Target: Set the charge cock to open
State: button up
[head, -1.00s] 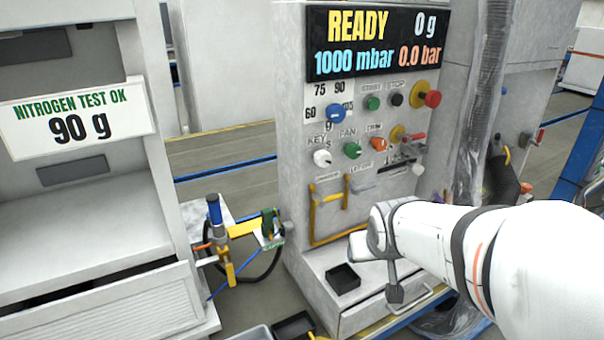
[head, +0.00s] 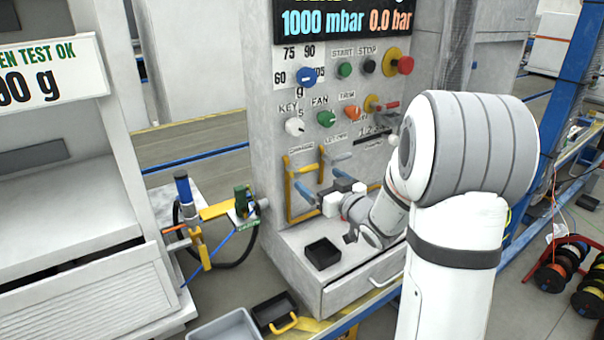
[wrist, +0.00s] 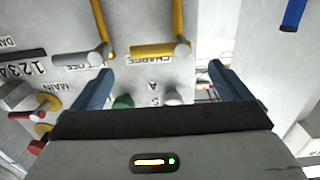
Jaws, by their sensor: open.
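The charge cock has a yellow lever (wrist: 155,51) lying crosswise on the grey panel, beside its CHARGE label; the wrist view is upside down. In the head view the charge cock (head: 304,170) is at the panel's lower left, above my gripper. The grey let-off cock (wrist: 75,60) is beside it. My gripper (head: 318,182) is open, its two blue fingers pointing at the panel. In the wrist view my gripper (wrist: 160,80) has its fingers to either side of the charge cock, with nothing between the tips. Whether they touch anything I cannot tell.
Yellow pipes (head: 289,205) run down from the cocks. Coloured knobs, including a green fan knob (head: 326,118), sit above. A black tray (head: 323,254) rests on the ledge below. A hose coupling stand (head: 205,212) is at the left.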

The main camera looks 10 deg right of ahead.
aim_at(305, 171)
jog(key=x, duration=0.7)
jog(key=shift+w+a, duration=0.15)
jog(key=shift+w, duration=0.15)
jog(key=shift+c, duration=0.2)
jog(key=c, duration=1.3)
jog(key=shift+a, duration=0.25)
jog(key=shift+c, duration=0.2)
